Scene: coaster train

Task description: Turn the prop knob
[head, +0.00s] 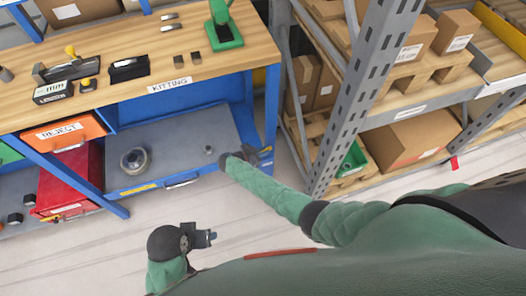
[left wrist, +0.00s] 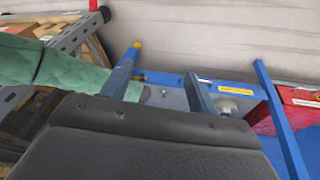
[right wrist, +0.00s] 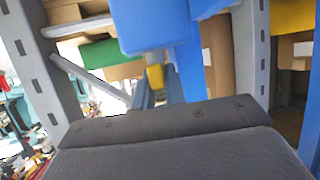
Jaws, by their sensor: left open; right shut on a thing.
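A small yellow piece (right wrist: 155,77), which looks like the prop knob, shows between the fingertips of my right gripper (right wrist: 160,92) in the right wrist view, below a blue block. My right gripper (head: 254,157) is shut on it beside the blue bench leg (head: 270,105) in the head view. The knob cannot be made out clearly there. My left gripper (head: 207,238) is open and empty over the floor, in front of the bench. Its two fingers stand apart in the left wrist view (left wrist: 160,85).
The wooden workbench (head: 205,68) carries tools and a green stand (head: 222,30). A grey lower shelf (head: 172,172) holds a round metal part (head: 135,160). A red bin (head: 72,178) stands left. A grey rack (head: 362,95) with cartons rises close on the right. The front floor is clear.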

